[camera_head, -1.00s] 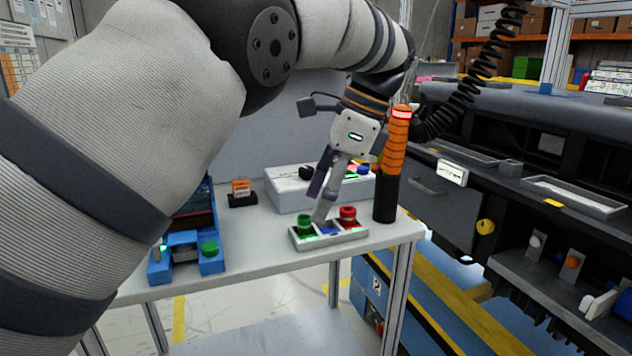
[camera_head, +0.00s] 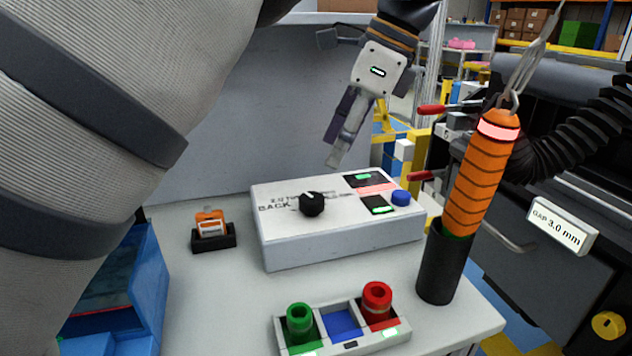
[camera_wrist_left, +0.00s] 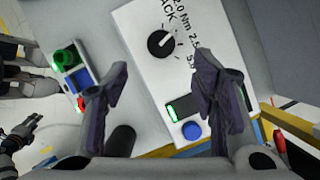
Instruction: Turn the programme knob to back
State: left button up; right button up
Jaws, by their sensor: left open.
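The black programme knob (camera_head: 312,204) sits on top of a white control box (camera_head: 335,250). The word BACK is printed to its left, with torque text around it. In the left wrist view the knob (camera_wrist_left: 161,44) shows a pale pointer line toward the upper right, on the side of the torque text; the exact setting is hard to read. My left gripper (camera_head: 337,160) is above and behind the box, pointing down, apart from the knob. In the left wrist view its two fingers (camera_wrist_left: 160,75) are spread with nothing between them. A dark jointed shape (camera_wrist_left: 20,135) there may be my right gripper.
The box also carries small displays and a blue button (camera_head: 400,197). A tray (camera_head: 345,340) with green and red parts lies in front. An orange tool (camera_head: 475,180) stands in a black holder at right. An orange item (camera_head: 211,226) sits at left.

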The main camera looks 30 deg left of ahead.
aim_at(312, 197)
pick_arm(q)
jog(key=p+x, duration=0.1)
jog(key=x, duration=0.8)
jog(key=shift+a+f, duration=0.15)
jog(key=shift+f, duration=0.1)
jog(key=shift+c, duration=0.6)
jog(key=c, duration=1)
